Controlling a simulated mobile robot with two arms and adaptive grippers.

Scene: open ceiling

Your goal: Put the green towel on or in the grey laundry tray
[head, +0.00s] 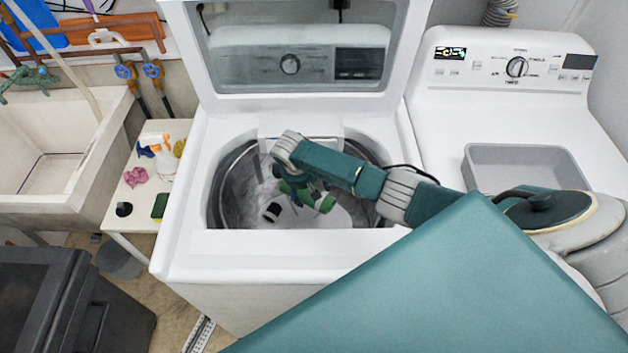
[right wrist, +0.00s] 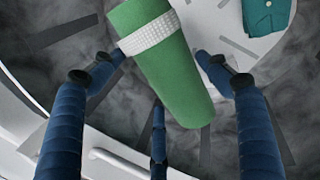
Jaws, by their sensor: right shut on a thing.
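The green towel (right wrist: 180,85) is a roll with a white band around it, seen in the right wrist view. My right gripper (right wrist: 158,70) is shut on it, with dark blue fingers on either side. In the head view the towel (head: 326,203) shows as a small green end beneath my right gripper (head: 308,197), inside the open washer drum. The grey laundry tray (head: 478,172) sits on top of the right-hand machine, and its visible inside looks empty. My arm passes in front of the tray's lower edge. My left gripper is not in view.
The washer (head: 190,250) has its lid (head: 300,103) raised behind the drum. A small black-and-white item (head: 272,212) lies in the drum. A side table (head: 130,205) with a spray bottle (head: 160,155) and a sink (head: 60,130) stand at left. My teal arm covers the lower right.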

